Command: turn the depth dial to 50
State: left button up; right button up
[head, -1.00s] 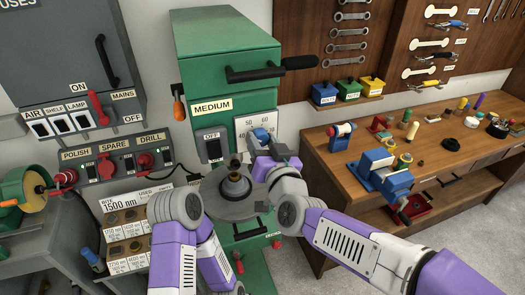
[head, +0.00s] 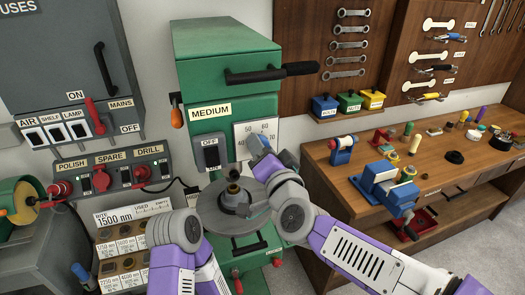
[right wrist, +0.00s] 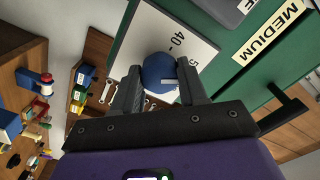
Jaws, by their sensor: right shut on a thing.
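The depth dial is a round blue knob (right wrist: 160,70) with a short white mark, in front of a white scale plate (right wrist: 148,35). My right gripper (right wrist: 162,88) is shut on the knob, one finger on each side. It also shows in the head view (head: 257,148), partly covering the plate. My left gripper is out of sight; only its arm shows.
The round grey drill table (head: 212,222) with a dark part on it stands just below the right gripper. A wooden workbench (head: 340,185) with a blue vise is at the right. A grey switch panel (head: 70,170) is at the left.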

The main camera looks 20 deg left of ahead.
dwell(0.3)
jog(key=o, duration=1.1)
jog(key=shift+c, duration=0.2)
jog(key=v, duration=0.7)
jog(key=shift+s+d, duration=0.15)
jog(key=shift+s, duration=0.1)
